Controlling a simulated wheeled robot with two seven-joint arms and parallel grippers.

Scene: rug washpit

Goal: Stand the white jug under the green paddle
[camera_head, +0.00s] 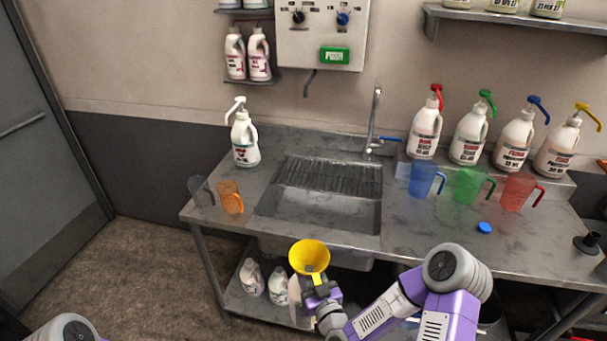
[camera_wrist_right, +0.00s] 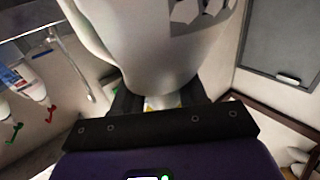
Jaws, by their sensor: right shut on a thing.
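My right gripper (camera_head: 318,290) is shut on the neck of a white jug. The jug's body fills much of the right wrist view (camera_wrist_right: 160,50), where everything appears upside down. In the head view only a little of the jug's white side shows below the gripper (camera_head: 299,317). A yellow funnel (camera_head: 309,256) sits at the jug's mouth, in front of the sink's near edge. The green paddle (camera_head: 334,56) is on the pale wall panel (camera_head: 326,20) behind the sink, well away from the jug. My left gripper is out of view.
A dark spout (camera_head: 309,83) hangs below the panel. The sink (camera_head: 320,208) has a ribbed back part and a tap (camera_head: 372,120). A white pump bottle (camera_head: 244,140) stands left; several pump bottles and coloured measuring cups stand right. An orange cup (camera_head: 230,197) is left of the basin.

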